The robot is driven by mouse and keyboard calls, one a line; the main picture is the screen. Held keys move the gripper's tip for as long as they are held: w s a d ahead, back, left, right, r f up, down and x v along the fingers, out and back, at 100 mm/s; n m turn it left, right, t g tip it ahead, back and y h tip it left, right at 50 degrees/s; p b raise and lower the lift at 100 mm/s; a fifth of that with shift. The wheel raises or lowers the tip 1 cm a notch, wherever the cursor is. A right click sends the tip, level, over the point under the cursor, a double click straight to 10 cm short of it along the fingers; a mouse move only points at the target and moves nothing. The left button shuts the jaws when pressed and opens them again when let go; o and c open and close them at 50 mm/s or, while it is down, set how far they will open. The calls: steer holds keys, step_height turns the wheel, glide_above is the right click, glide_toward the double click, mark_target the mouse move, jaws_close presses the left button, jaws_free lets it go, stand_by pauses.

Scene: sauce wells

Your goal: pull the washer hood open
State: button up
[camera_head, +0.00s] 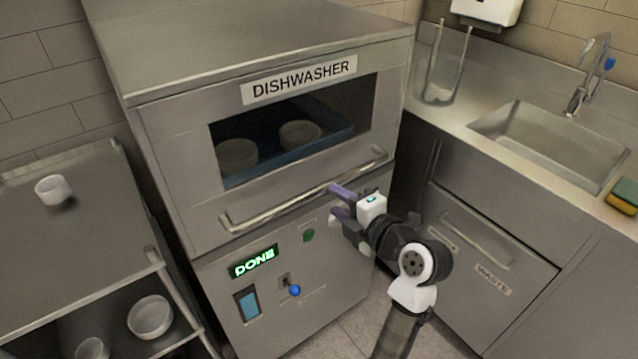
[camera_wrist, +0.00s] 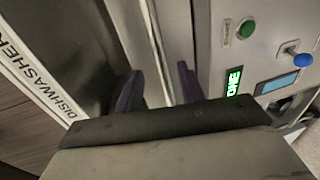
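The dishwasher hood (camera_head: 185,165) is a steel front with a dark window, and it is down, its lower edge at the control panel. Its long bar handle (camera_head: 275,208) runs across the hood's lower part. My gripper (camera_head: 339,202) is at the right half of the handle, one purple finger above the bar and one below. In the wrist view, the handle (camera_wrist: 154,45) runs down between the two fingers of my gripper (camera_wrist: 159,88), which stand apart with gaps visible. Contact with the bar cannot be told.
Bowls (camera_head: 300,133) sit on a blue rack (camera_head: 245,177) behind the window. The panel display (camera_head: 254,261) reads DONE, near a blue-knobbed switch (camera_head: 294,290). A shelf cart (camera_head: 100,225) with white bowls stands left. A counter with a sink (camera_head: 550,145) stands right.

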mark_target(322, 191)
steer(key=p+x, duration=0.2)
steer(key=x, duration=0.5)
steer(key=shift+w+a, duration=0.15)
steer(key=shift+w, duration=0.05)
jaws_close()
